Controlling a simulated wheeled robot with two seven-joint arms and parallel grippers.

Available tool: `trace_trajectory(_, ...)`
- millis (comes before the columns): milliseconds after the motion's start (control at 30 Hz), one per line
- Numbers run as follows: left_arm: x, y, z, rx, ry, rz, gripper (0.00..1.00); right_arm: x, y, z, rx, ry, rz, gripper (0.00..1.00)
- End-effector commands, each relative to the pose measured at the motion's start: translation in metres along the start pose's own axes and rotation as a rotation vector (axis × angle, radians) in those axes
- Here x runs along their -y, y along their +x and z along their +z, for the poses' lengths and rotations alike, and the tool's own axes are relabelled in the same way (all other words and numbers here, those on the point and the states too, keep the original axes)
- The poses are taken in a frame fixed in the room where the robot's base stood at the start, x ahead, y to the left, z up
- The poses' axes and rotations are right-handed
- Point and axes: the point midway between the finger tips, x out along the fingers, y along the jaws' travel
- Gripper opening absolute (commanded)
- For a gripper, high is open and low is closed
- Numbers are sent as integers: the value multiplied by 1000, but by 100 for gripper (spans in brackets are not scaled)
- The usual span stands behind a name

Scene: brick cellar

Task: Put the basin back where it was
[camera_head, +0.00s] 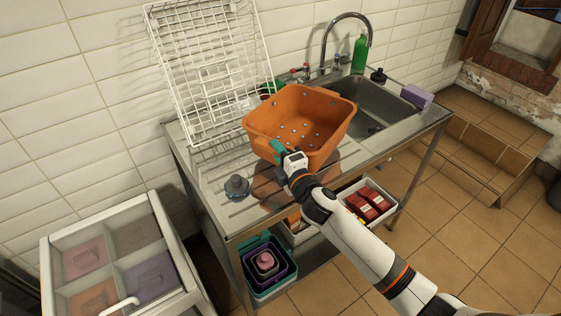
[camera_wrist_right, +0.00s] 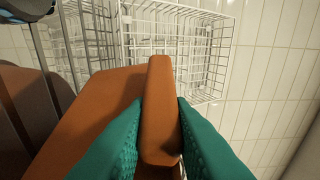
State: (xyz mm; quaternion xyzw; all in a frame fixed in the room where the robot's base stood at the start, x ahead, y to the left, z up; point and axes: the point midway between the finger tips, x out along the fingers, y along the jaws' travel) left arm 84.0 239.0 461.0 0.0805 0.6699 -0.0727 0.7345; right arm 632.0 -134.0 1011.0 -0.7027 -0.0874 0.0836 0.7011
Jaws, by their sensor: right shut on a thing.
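The orange basin (camera_head: 322,112) has water drops on its inside. It is tilted, with its open side facing me, over the steel counter's middle, left of the sink bowl. My right gripper (camera_head: 281,153) is shut on its near left rim. The right wrist view shows the teal fingers on both sides of the orange rim (camera_wrist_right: 162,105). Whether the basin's underside touches the counter is hidden. My left gripper is not in view.
A white wire rack (camera_head: 205,65) leans on the tiled wall behind. A grey stopper-like object (camera_head: 237,187) stands on the drainboard. The sink bowl (camera_head: 375,105) is at right, with a green bottle (camera_head: 359,54) behind and a purple block (camera_head: 416,96) beside. Nested bins (camera_head: 268,270) sit below.

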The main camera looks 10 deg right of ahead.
Motion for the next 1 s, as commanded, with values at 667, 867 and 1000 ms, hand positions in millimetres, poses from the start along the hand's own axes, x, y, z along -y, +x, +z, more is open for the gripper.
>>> trace_trajectory(667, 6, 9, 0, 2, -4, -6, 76, -38, 0, 0, 1, 0, 2, 24)
trace_trajectory(867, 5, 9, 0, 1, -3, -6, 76, -38, 0, 0, 1, 0, 2, 41)
trace_trajectory(1000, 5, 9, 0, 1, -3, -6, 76, -37, 0, 0, 1, 0, 2, 41)
